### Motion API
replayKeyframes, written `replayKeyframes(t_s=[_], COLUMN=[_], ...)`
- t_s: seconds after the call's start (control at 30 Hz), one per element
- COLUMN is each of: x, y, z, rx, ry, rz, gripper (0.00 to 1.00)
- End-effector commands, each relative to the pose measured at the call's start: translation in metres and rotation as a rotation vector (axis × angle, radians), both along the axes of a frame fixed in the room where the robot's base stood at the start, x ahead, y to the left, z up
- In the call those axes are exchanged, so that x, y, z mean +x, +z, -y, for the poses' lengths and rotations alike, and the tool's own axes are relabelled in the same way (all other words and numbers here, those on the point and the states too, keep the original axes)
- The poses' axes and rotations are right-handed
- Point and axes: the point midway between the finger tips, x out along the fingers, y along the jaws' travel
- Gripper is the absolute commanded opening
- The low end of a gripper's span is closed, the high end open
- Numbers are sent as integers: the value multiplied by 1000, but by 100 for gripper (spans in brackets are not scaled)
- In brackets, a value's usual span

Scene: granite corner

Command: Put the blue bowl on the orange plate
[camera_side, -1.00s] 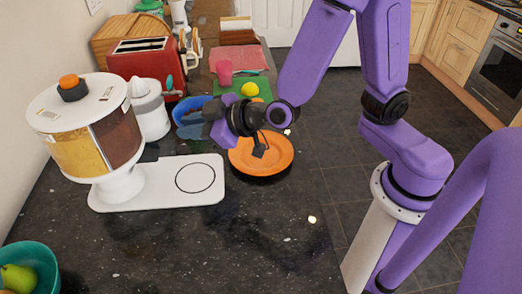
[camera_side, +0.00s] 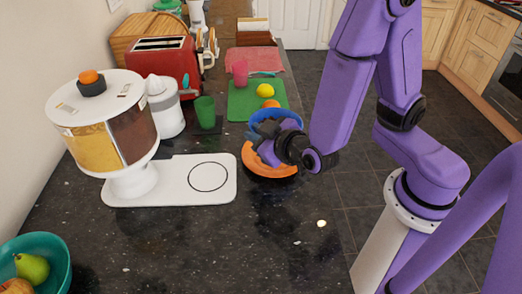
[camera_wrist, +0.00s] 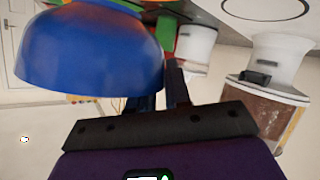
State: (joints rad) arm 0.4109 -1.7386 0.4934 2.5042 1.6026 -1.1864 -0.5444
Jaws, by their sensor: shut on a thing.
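The blue bowl (camera_side: 276,114) is held by my gripper (camera_side: 272,134) above the far part of the orange plate (camera_side: 256,165) in the side view. Part of the bowl and part of the plate are hidden behind my gripper. I cannot tell whether the bowl touches the plate. In the wrist view the blue bowl (camera_wrist: 88,58) fills the upper left, with its rounded outside showing. The gripper's dark fingers (camera_wrist: 162,92) are shut on it at its right edge there.
A green cup (camera_side: 204,111) stands left of the bowl. Behind lies a green board (camera_side: 243,102) with a lemon (camera_side: 265,90) and an orange fruit (camera_side: 271,104). A dispenser (camera_side: 105,130) and its white base (camera_side: 170,184) stand left.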

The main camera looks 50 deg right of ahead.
Motion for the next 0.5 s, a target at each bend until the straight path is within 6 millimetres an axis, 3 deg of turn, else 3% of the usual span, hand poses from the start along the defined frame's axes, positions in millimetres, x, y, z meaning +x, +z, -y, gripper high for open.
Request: replayKeyframes(t_s=[0.5], x=[0], y=[-39], z=[0], rx=[-3], ry=[1], rz=[1], gripper=[0])
